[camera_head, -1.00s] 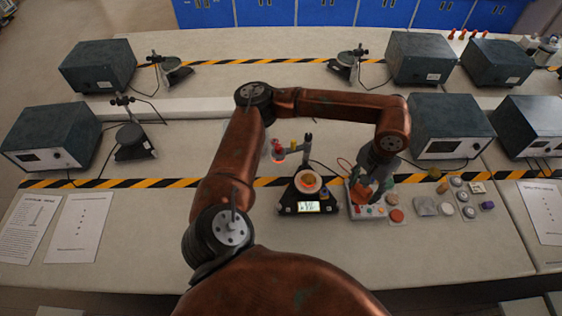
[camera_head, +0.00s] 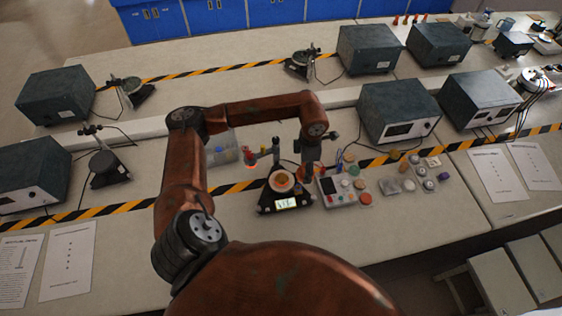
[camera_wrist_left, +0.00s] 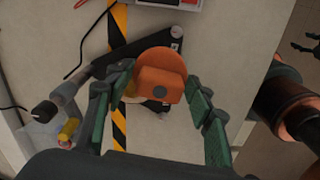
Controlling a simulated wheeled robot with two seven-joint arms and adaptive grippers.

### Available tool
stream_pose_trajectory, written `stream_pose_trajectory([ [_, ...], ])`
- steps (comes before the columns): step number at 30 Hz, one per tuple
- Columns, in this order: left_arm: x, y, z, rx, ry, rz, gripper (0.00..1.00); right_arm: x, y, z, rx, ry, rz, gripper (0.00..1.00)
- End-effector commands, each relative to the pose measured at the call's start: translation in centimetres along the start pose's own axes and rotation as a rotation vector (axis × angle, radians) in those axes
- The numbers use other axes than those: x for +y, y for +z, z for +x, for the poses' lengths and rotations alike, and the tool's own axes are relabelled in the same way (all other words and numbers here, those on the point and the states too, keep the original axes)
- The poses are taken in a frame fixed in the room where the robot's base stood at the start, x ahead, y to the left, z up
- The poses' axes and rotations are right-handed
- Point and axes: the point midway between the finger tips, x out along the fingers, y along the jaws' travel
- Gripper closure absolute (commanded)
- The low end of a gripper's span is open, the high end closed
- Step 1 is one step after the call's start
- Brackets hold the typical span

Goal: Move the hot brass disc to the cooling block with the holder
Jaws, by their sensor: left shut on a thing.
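My left gripper (camera_head: 312,172) hangs over the gap between a black instrument and a pale panel. In the left wrist view, its green fingers (camera_wrist_left: 160,85) are shut on an orange block with a round orange plate behind it, apparently the holder (camera_wrist_left: 160,84). A round tan-orange disc (camera_head: 283,180), apparently the brass disc, lies on the black instrument with a lit display (camera_head: 286,204). The held piece hides part of this instrument in the wrist view. I cannot tell which object is the cooling block. My right gripper is not clearly seen.
The pale panel (camera_head: 330,200) carries coloured round parts. Several small pieces lie to its right, including an orange disc (camera_head: 365,199). A clear bin (camera_head: 222,150) and a small stand (camera_head: 275,150) are behind the instrument. The bench front is clear.

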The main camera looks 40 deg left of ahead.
Motion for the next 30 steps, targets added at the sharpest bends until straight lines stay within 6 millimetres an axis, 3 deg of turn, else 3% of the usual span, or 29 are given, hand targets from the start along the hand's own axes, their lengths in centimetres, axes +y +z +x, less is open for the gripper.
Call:
stream_pose_trajectory([
  [12, 2.9, -5.4, 1.9, 0.003, -0.001, -1.132, 0.75, 0.2, -0.7, -4.5, 0.004, 0.002, 0.0, 0.44],
  [18, 3.8, -7.5, 2.8, 0.002, 0.001, -1.533, 0.75, 0.4, -0.8, -5.8, 0.004, 0.003, 0.0, 0.44],
  [24, 4.2, -8.4, 3.3, -0.001, 0.0, -1.708, 0.75, 0.5, -0.7, -6.2, 0.002, 0.004, 0.0, 0.44],
  [30, 4.2, -8.5, 4.1, 0.0, -0.001, -1.725, 0.75, 0.5, -0.6, -5.7, 0.001, 0.004, 0.0, 0.44],
])
